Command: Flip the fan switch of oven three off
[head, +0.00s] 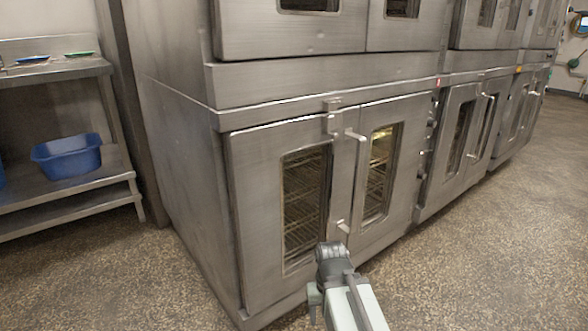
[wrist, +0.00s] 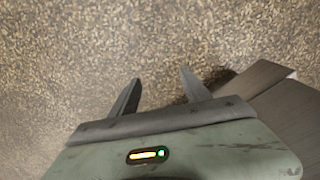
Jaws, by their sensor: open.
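A row of stainless steel double-stacked ovens fills the middle and right of the head view. The nearest lower oven (head: 290,125) has two closed glass doors with pale handles. A narrow control strip (head: 430,140) with small dark knobs or switches runs down the right side of its doors. I cannot tell which of them is the fan switch, or which oven is number three. My gripper (wrist: 160,75) is open and empty above the floor in the wrist view. In the head view my arm reaches up from the bottom edge, in front of the nearest oven's lower doors.
A steel shelf rack (head: 60,190) stands at the left with a blue tub (head: 68,157) on it. Speckled floor (head: 480,250) is open at the front and right. In the wrist view a dark panel-like edge (wrist: 275,100) lies close at the right of my gripper.

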